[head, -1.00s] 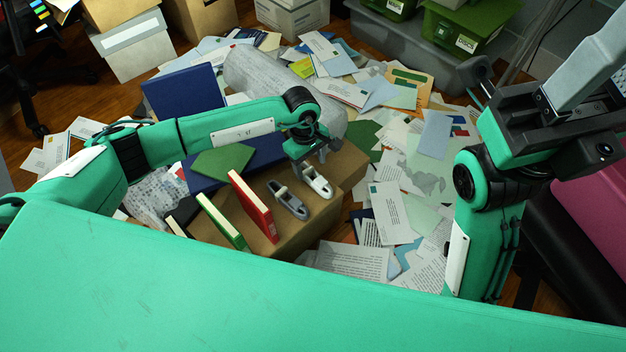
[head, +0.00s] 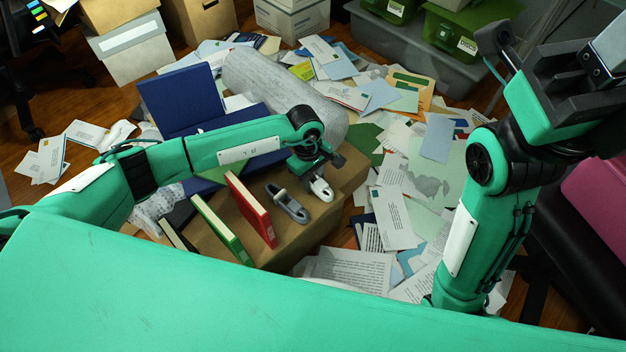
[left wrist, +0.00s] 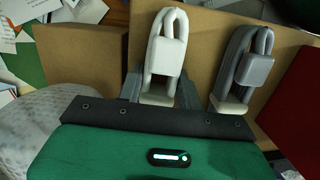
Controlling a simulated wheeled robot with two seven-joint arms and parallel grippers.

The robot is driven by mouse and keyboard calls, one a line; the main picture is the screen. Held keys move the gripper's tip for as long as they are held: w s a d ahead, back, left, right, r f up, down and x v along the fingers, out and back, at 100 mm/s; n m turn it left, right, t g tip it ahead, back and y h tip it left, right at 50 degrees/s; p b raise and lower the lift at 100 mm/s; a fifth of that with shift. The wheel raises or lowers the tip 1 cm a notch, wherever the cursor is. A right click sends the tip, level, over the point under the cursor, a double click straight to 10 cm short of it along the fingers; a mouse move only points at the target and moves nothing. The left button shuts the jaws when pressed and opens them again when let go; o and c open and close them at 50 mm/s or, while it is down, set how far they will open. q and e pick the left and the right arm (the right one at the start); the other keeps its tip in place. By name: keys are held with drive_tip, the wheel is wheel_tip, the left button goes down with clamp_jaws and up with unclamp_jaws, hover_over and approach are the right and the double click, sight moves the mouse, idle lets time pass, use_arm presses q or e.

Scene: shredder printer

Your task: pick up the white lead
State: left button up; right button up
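The white lead (head: 321,188) lies on the brown cardboard box, partly hidden by my left gripper. In the left wrist view the white lead (left wrist: 166,48) is a loop with a block-shaped clasp. In the left wrist view the fingers of my left gripper (left wrist: 160,90) stand on either side of the lead's lower part, apart from each other, with no clear grip. My right gripper (head: 545,60) is raised at the upper right, fingers wide apart and empty, partly cut off by the frame.
A grey lead (head: 288,203) lies close beside the white one; it also shows in the left wrist view (left wrist: 254,68). A red binder (head: 251,209) and a green binder (head: 221,229) stand on the cardboard box (head: 300,232). Papers litter the floor around.

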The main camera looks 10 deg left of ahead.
use_arm(q)
drive_tip(key=shift+c, duration=1.4)
